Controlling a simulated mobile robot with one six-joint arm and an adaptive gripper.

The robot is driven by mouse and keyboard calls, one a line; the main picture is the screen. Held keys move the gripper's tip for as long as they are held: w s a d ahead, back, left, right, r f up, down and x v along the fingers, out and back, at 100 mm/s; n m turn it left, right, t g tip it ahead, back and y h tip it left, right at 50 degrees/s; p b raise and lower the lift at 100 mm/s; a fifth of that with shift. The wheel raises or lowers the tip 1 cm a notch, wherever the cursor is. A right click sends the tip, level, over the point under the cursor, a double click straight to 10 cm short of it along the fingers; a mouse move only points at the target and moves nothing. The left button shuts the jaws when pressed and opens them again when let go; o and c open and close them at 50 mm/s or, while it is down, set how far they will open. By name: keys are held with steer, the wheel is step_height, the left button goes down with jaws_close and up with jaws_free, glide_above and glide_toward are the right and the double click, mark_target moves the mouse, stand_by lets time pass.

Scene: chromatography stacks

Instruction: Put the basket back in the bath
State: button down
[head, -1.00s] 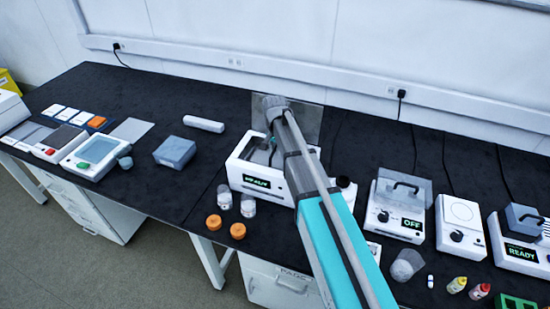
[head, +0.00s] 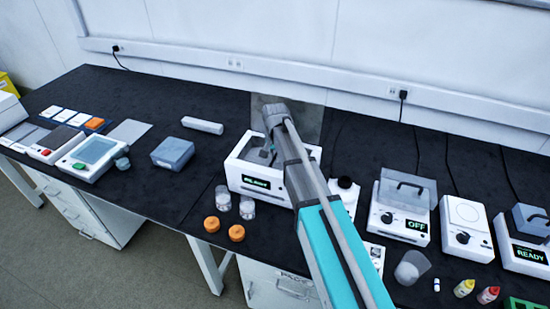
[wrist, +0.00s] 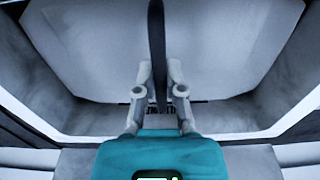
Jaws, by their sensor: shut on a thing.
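The bath is the white unit (head: 240,168) with a green lit display in the middle of the bench; the display seems to read READY. My gripper (wrist: 160,92) is shut on a dark upright strip (wrist: 157,45), which looks like the basket's handle. In the head view my gripper (head: 270,146) is low over the bath's opening, partly hidden by my arm. The wrist view looks down into a pale grey tub (wrist: 62,92). The basket's body is mostly hidden, so I cannot tell if it touches the bath's floor.
Two clear jars (head: 247,208) and two orange caps (head: 237,233) stand in front of the bath. A grey-blue box (head: 172,152) is to its left. A unit marked OFF (head: 385,217) with a clear cover stands to its right. Bare bench lies between box and bath.

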steer(key=c, duration=0.7)
jaws_free()
steer(key=shift+r, duration=0.1)
step_height(320, 180, up, 12)
steer(key=p, duration=1.2)
steer(key=s+d+n, duration=0.1)
steer(key=s+d, duration=0.4)
steer(key=s, duration=0.2)
steer(key=s+d+n, duration=0.2)
steer(key=s+d, duration=0.3)
steer(key=s, duration=0.2)
steer(key=s+d+n, duration=0.1)
steer(key=s+d, duration=0.3)
steer(key=s, duration=0.4)
steer(key=shift+d, duration=0.4)
steer(key=shift+w, duration=0.1)
